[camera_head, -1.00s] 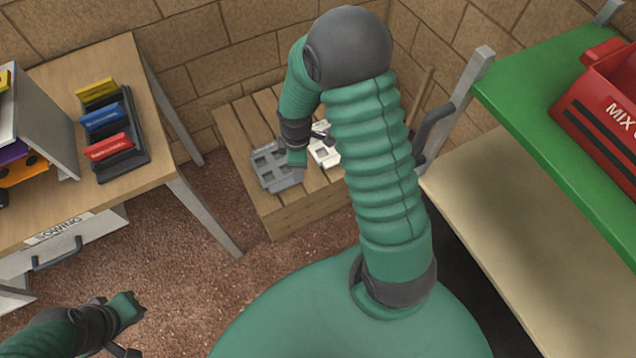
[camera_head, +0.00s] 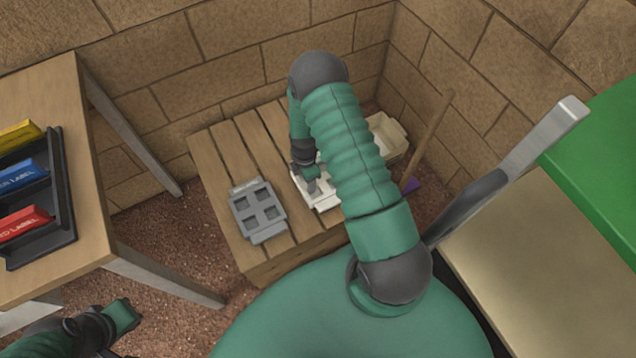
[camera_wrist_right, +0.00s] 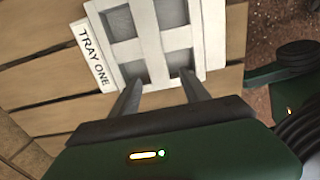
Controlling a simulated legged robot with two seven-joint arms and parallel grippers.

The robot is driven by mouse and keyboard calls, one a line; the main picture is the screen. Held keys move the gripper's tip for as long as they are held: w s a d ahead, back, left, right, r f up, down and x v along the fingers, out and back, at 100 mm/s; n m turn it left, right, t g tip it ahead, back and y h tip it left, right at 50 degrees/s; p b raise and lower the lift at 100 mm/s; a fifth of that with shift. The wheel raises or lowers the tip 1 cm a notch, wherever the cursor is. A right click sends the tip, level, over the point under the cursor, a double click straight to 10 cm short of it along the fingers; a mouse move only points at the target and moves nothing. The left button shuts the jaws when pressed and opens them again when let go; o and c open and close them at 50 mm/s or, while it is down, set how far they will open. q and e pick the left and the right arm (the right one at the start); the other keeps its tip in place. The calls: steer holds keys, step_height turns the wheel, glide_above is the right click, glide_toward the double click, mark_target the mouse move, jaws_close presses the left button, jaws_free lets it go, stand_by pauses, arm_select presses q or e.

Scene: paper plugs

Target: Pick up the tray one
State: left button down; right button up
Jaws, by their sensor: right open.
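The white tray labelled "TRAY ONE" (camera_wrist_right: 152,38) fills the upper middle of the right wrist view. Its square compartments look empty and its label is on the left side. In the head view tray one (camera_head: 324,199) lies on the wooden pallet, partly hidden by my right arm. My right gripper (camera_wrist_right: 157,84) is open, with its two fingers reaching toward the tray's near edge; I cannot tell whether they touch it. It also shows in the head view (camera_head: 312,184) over the white tray. My left gripper (camera_head: 124,320) is at the lower left, away from the pallet; its jaws are unclear.
A grey tray (camera_head: 257,212) lies on the wooden pallet (camera_head: 225,160) left of tray one. A cream box (camera_head: 386,138) stands behind my right arm. The left table (camera_head: 75,100) carries colored labelled blocks. A green shelf (camera_head: 603,165) is at the right.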

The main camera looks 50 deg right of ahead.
steer(key=f, duration=0.1)
steer(key=d+f, duration=0.1)
steer(key=f, duration=0.1)
steer(key=shift+f+b, duration=0.3)
steer(key=shift+a+r, duration=0.15)
steer(key=shift+a, duration=0.15)
steer(key=shift+c, duration=0.4)
steer(key=shift+a, duration=0.1)
steer(key=shift+c, duration=1.3)
jaws_close()
